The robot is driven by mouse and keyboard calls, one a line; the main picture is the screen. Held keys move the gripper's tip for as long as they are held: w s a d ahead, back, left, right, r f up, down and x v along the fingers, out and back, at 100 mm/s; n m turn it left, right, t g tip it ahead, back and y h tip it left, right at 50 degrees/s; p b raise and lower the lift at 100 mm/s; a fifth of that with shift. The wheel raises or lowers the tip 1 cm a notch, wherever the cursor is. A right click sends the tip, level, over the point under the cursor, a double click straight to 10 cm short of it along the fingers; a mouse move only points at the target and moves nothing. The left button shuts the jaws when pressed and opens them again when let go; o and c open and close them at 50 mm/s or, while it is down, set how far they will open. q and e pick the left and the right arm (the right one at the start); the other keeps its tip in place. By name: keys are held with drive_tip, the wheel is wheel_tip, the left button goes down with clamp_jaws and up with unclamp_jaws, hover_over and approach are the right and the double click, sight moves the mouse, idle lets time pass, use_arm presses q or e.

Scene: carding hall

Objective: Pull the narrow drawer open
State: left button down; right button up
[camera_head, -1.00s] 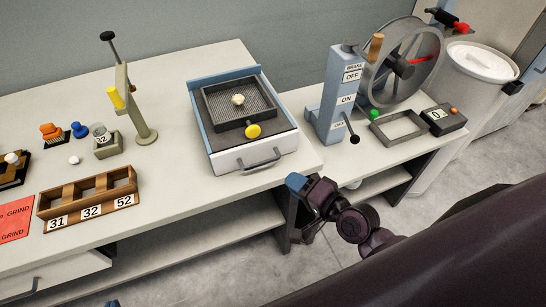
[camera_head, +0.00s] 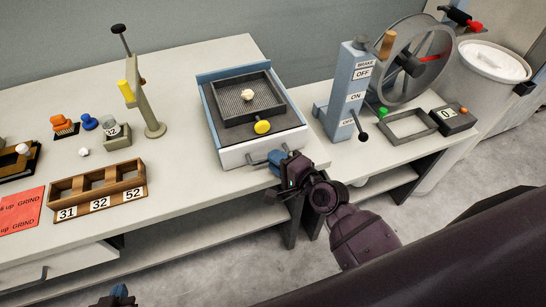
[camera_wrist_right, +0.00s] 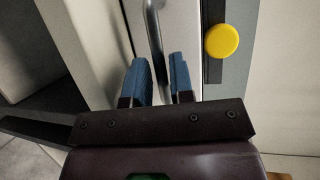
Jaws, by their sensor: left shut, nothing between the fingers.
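The narrow drawer appears to be the white front (camera_head: 236,155) of the blue-and-grey box on the bench; it looks closed. Its grey bar handle (camera_wrist_right: 153,25) shows in the right wrist view. My right gripper (camera_head: 276,161) is at the handle in the head view. In the wrist view its blue fingers (camera_wrist_right: 162,78) are apart, with the handle's end between or just ahead of them; I cannot tell whether they touch it. My left gripper (camera_head: 119,293) is shut and empty, low at the bottom edge, away from the box.
A sieve tray (camera_head: 242,98) and yellow knob (camera_head: 262,127) are on the box. A brake stand (camera_head: 344,97) and wheel (camera_head: 408,62) stand to the right. A wooden sorter (camera_head: 97,189) lies left. Another drawer (camera_head: 62,268) sits below the bench. Floor in front is clear.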

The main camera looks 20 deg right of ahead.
use_arm(q)
drive_tip(key=shift+w, duration=0.2)
use_arm(e)
drive_tip(key=shift+x, duration=0.8)
clamp_jaws()
use_arm(q)
drive_tip(key=shift+s, duration=0.15)
drive_tip(key=shift+s, duration=0.15)
use_arm(e)
drive_tip(key=shift+s+d, duration=0.1)
drive_tip(key=shift+s, duration=0.05)
